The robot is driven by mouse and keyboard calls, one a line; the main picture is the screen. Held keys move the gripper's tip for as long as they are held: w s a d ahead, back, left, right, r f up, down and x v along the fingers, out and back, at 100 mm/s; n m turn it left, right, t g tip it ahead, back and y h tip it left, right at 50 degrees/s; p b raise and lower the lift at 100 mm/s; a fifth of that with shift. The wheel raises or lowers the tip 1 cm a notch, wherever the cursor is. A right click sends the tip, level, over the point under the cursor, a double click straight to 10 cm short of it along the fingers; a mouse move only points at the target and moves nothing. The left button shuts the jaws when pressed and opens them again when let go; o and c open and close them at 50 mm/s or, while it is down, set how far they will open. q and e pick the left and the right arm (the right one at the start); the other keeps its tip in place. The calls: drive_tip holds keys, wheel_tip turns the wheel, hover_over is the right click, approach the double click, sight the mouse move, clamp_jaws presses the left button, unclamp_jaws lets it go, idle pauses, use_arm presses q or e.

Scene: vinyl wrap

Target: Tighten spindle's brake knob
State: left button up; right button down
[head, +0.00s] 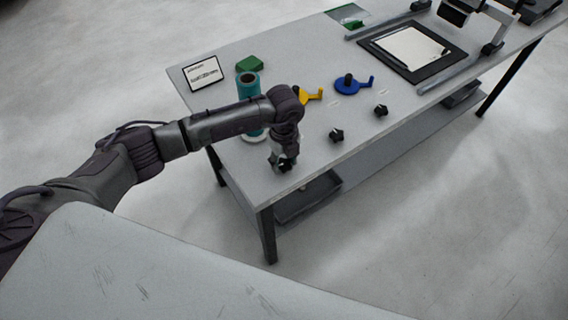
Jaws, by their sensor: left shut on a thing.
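The spindle carries a teal roll (248,88) and stands upright near the table's left end. A pale round base (254,138) shows at its foot, and my left arm crosses in front of its lower part. My left gripper (284,162) points down at the table's front edge, just right of that base. It is shut on a small dark knob, mostly hidden by the fingers. Two similar black knobs, one nearer (336,136) and one farther right (381,110), sit free along the front of the table. My right gripper is out of view.
A yellow crank piece (312,96) and a blue one (347,86) lie behind the knobs. A small sign (201,73) and a green block (249,64) stand at the back left. A black-framed white sheet (413,48) lies farther right. A dark tray (306,198) sits on the lower shelf.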

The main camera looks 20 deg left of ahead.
sight(284, 163)
use_arm(q)
drive_tip(key=m+b, duration=0.2)
drive_tip(key=m, duration=0.1)
drive_tip(key=m+b, duration=0.3)
drive_tip(key=shift+f+m, duration=0.2)
drive_tip(key=shift+m, duration=0.1)
drive_tip(key=m+b, duration=0.7)
drive_tip(key=shift+r+m+b, duration=0.15)
drive_tip(key=shift+m+b, duration=0.75)
drive_tip(key=shift+m, duration=0.05)
drive_tip(key=shift+r+m+b, duration=0.1)
drive_tip(key=shift+m+b, duration=0.8)
drive_tip(key=shift+m, duration=0.05)
drive_tip(key=o, duration=1.1)
drive_tip(key=shift+o, duration=0.2)
wheel_tip(284, 163, up, 12)
